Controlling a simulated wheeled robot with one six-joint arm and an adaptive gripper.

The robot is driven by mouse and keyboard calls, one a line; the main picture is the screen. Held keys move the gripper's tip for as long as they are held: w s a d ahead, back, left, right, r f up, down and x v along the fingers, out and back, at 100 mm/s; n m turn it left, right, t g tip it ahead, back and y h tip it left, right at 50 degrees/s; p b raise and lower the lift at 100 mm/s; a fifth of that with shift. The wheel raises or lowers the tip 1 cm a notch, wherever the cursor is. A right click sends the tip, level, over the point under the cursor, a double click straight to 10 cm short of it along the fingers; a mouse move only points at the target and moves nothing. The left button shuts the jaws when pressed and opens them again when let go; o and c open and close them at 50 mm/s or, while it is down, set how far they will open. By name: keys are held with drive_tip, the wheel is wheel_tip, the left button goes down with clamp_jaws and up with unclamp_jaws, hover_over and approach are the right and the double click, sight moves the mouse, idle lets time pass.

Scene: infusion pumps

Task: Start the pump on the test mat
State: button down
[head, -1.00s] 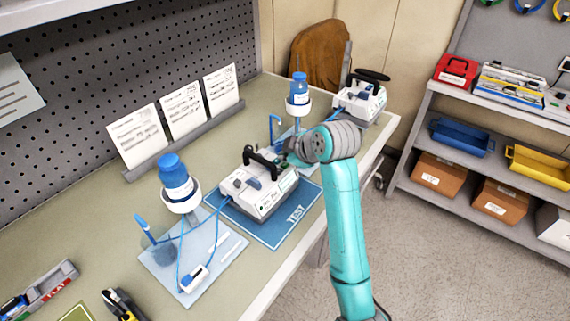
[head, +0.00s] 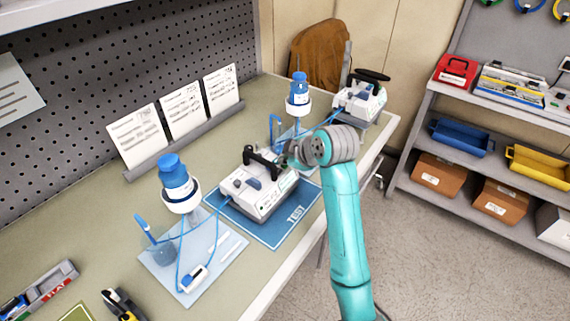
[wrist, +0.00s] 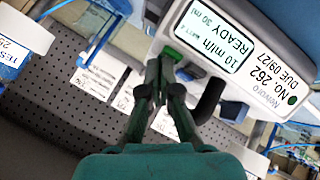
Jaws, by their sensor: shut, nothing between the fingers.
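The pump (head: 262,203) is a white and grey box with a black handle, standing on the blue mat (head: 273,236) marked TEST. In the wrist view the pump (wrist: 262,42) appears upside down. Its display (wrist: 213,45) reads "10 ml/h" and "READY 30 ml", and its label reads "No. 262, DUE 09/27". My gripper (wrist: 168,60) is shut and empty, its tips close to a green patch (wrist: 176,54) beside the display. Whether they touch it I cannot tell. In the head view my gripper (head: 287,156) is at the pump's far right end, partly hidden by my wrist.
A bottle with a blue cap (head: 176,181) stands left of the pump, with blue tubing running over a pale tray (head: 222,262). Another bottle (head: 298,92) and a second pump (head: 358,101) are behind. Cards (head: 182,108) lean along the back. Shelves stand right.

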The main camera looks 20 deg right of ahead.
drive_tip(key=shift+f, duration=0.25)
idle(0.4)
drive_tip(key=shift+r, duration=0.9)
drive_tip(key=shift+r, duration=2.55)
drive_tip(key=shift+f, duration=0.1)
